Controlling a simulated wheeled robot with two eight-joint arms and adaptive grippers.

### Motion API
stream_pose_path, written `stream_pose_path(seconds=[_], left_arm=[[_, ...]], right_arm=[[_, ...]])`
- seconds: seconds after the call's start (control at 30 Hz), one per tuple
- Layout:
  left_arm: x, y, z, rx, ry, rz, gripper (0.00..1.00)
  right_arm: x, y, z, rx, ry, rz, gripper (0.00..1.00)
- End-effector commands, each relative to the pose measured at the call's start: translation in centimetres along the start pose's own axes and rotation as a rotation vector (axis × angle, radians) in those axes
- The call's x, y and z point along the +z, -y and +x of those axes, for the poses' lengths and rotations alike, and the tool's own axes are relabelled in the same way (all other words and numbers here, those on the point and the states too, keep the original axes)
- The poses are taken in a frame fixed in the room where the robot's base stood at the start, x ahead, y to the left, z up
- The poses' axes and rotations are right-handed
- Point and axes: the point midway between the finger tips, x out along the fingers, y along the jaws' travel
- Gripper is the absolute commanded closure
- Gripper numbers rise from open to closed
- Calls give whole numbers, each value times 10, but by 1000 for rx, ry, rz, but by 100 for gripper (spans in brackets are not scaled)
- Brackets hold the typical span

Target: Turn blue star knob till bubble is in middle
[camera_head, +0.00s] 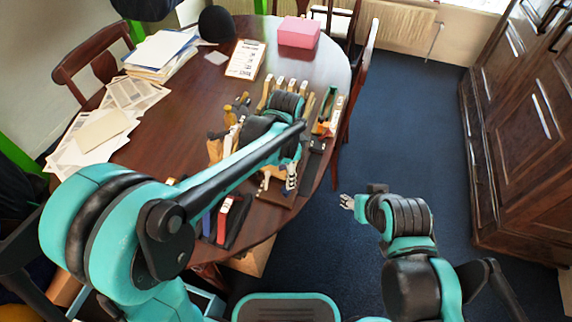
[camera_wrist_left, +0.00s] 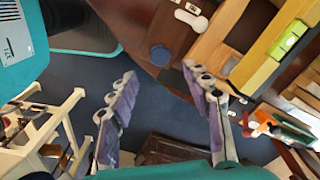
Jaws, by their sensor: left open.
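The blue knob (camera_wrist_left: 160,55) shows in the left wrist view as a small round cap at the edge of dark wood. A yellow wooden bar (camera_wrist_left: 262,75) carries a bright green level vial (camera_wrist_left: 289,42); the bubble's place in it is too small to tell. My left gripper (camera_wrist_left: 158,76) is open, its two purple-grey fingers spread with the knob showing beyond the gap, not between the pads. In the head view the left gripper (camera_head: 278,181) hangs at the near side of the wooden fixture, and the knob is hidden. My right gripper (camera_head: 347,201) is off the table's right side; its jaws are too small to read.
The dark oval table (camera_head: 190,105) holds papers (camera_head: 103,130), a clipboard (camera_head: 245,60) and a pink box (camera_head: 299,32). An orange-and-green tool (camera_wrist_left: 275,125) lies by the fixture. Chairs stand around the table. Blue floor (camera_head: 410,130) is free toward the cabinet (camera_head: 520,130).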

Motion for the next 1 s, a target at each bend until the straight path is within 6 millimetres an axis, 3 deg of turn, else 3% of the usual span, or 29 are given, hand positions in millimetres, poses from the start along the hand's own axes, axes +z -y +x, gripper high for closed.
stream_pose_path(seconds=[0.1, 0.3, 1.0], left_arm=[[0, 0, -22, 0, 0, 0, 51], [0, 0, -41, 0, 0, 0, 51], [0, 0, -43, 0, 0, 0, 51]], right_arm=[[0, 0, 0, 0, 0, 0, 51], [0, 0, 0, 0, 0, 0, 51], [0, 0, 0, 0, 0, 0, 51]])
